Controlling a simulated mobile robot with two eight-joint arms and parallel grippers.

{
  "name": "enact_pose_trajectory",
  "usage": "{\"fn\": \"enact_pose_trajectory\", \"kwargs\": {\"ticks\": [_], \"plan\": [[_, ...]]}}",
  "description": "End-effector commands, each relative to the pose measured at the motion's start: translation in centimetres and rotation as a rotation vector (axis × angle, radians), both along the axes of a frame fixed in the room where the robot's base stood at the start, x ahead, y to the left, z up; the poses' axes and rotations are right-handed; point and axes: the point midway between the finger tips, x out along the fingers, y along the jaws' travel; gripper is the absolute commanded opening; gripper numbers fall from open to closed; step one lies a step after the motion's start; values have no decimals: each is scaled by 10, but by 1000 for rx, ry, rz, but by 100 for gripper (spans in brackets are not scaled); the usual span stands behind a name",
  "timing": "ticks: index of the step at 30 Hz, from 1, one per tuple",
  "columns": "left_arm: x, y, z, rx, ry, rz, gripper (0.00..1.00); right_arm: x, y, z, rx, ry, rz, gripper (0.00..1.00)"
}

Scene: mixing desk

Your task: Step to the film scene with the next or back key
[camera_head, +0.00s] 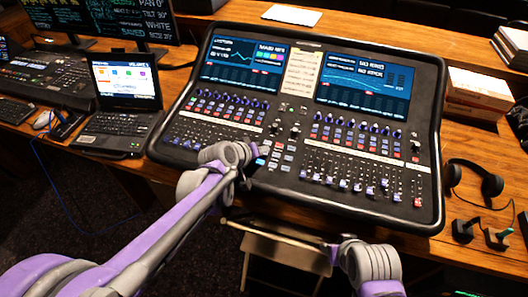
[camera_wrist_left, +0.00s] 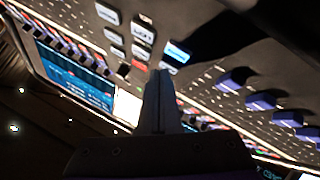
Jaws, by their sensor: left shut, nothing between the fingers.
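The mixing desk (camera_head: 432,150) fills the middle of the head view. A small block of keys (camera_head: 280,154) sits at its centre; labels are too small to read. In the left wrist view the block shows white keys (camera_wrist_left: 108,14), a red key (camera_wrist_left: 140,52) and a lit blue-white key (camera_wrist_left: 177,50). My left gripper (camera_head: 254,161) is shut and empty, low over the left side of this block. In the left wrist view its fingertips (camera_wrist_left: 163,74) are close to the lit and red keys; contact cannot be told. My right gripper (camera_head: 340,252) is below the desk's front edge, its fingers unclear.
Faders and knobs surround the keys. Two screens (camera_head: 242,64) (camera_head: 364,84) stand at the desk's back. A laptop (camera_head: 125,88) is on the left, headphones (camera_head: 474,180) and a white box (camera_head: 478,92) on the right. A folding chair (camera_head: 285,248) is in front.

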Motion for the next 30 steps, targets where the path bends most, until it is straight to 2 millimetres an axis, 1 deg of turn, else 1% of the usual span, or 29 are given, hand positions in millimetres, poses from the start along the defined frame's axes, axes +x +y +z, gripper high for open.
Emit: {"fn": "enact_pose_trajectory", "kwargs": {"ticks": [13, 24, 30], "plan": [[0, 0, -2, 0, 0, 0, 0, 0, 0, -1, 0, 1, 0, 50], [-1, 0, 14, 1, -1, 0, 0, 3, 0, 11, 0, -6, 0, 50], [-1, 0, 13, 0, 0, 0, 0, 3, 0, 10, 0, -5, 0, 50]]}}
